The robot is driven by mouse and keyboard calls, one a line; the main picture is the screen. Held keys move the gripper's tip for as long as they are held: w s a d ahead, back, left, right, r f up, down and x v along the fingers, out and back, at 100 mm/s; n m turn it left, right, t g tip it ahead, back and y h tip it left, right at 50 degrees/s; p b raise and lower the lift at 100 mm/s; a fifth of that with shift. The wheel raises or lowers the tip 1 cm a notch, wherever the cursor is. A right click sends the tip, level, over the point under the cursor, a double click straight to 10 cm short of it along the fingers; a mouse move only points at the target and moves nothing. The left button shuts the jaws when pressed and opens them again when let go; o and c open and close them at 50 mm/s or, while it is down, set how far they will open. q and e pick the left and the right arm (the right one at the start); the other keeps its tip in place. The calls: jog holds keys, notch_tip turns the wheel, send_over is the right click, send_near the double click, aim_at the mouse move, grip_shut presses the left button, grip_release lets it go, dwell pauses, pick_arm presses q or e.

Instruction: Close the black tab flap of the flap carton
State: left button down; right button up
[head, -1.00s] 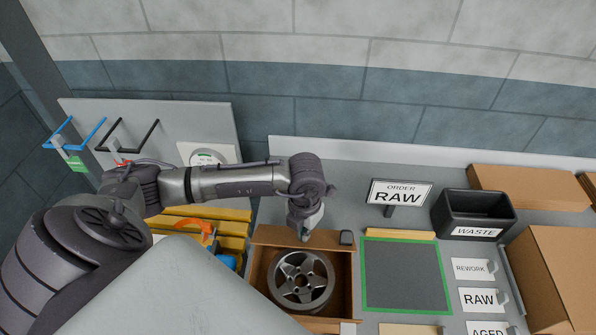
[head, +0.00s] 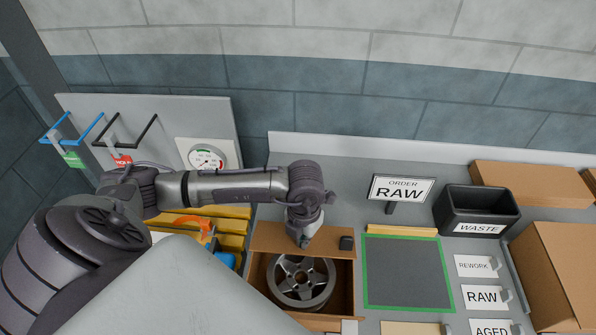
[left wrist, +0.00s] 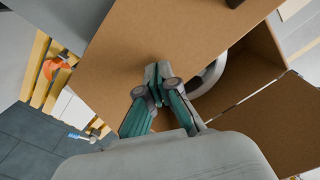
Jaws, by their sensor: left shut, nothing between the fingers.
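The flap carton (head: 350,283) is a brown open box with a grey spoked wheel (head: 302,281) inside. Its far flap (head: 272,238) carries the black tab (head: 346,242) and leans over the far edge of the wheel, with the opening still uncovered in front. My left gripper (head: 304,243) is shut and empty at this flap, left of the tab. In the left wrist view the closed fingertips (left wrist: 158,72) overlap the broad flap (left wrist: 185,38); I cannot tell whether they press on it. The black tab (left wrist: 234,2) is cut by the top edge. My right gripper is not in view.
A green-framed mat (head: 405,272) lies right of the carton, with a RAW order sign (head: 401,190) and a black waste bin (head: 476,212) behind it. Yellow slats (head: 232,225) stand at left. Brown boxes (head: 560,270) fill the right side.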

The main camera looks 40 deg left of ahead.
pick_arm(q)
jog(key=shift+f, duration=0.2)
jog(key=shift+f+b, duration=0.35)
jog(key=shift+b, duration=0.1)
jog(key=shift+f+b, duration=0.7)
jog(key=shift+f, duration=0.05)
jog(key=shift+r, duration=0.1)
jog(key=shift+r+p, duration=2.85)
jog(key=shift+r, duration=1.65)
jog(key=shift+f, duration=0.1)
